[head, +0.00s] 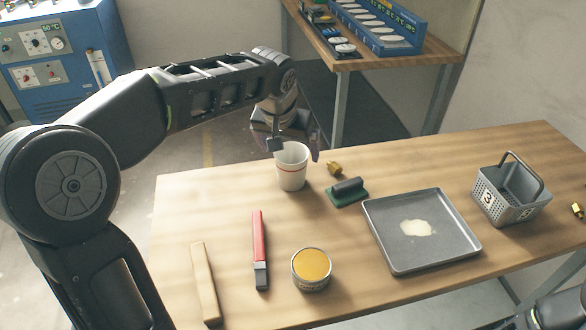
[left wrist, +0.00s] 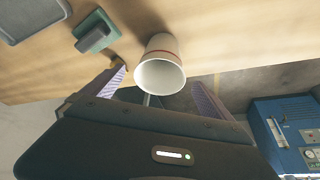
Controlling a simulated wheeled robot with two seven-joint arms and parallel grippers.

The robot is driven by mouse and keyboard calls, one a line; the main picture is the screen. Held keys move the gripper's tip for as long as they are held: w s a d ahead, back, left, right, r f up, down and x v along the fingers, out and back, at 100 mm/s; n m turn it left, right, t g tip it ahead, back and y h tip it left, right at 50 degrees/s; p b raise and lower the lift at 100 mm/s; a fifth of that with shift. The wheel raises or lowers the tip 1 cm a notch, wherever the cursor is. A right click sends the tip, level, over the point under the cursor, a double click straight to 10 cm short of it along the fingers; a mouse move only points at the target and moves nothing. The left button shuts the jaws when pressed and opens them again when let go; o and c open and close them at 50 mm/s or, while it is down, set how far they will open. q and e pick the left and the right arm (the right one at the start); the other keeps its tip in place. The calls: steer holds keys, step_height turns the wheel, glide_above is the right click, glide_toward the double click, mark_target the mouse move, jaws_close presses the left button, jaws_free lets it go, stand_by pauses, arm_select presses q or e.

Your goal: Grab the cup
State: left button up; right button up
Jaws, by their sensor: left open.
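The white cup (head: 291,172) with a red band stands upright near the far edge of the wooden table, left of its middle. My left gripper (head: 296,150) is open at the cup's far side, its fingers on either side of the upper part of the cup. In the left wrist view the cup (left wrist: 160,68) shows its open mouth between the two spread fingers (left wrist: 160,80). I cannot tell whether either finger touches it. The part of the cup farthest from the head camera is hidden.
A brass fitting (head: 335,169) and a green-based block with a dark handle (head: 348,191) sit close right of the cup. A metal tray (head: 463,254), grey basket (head: 523,206), yellow-topped tin (head: 311,268), red-handled tool (head: 259,240) and wooden bar (head: 204,282) lie around the table (head: 230,200).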

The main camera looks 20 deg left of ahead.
mark_target(293, 162)
arm_select(q)
steer(key=shift+x, duration=1.05)
steer(key=shift+f, duration=0.1)
steer(key=x, duration=0.5)
steer(key=shift+p, duration=0.35)
steer(key=shift+c, duration=0.3)
steer(key=c, duration=1.4)
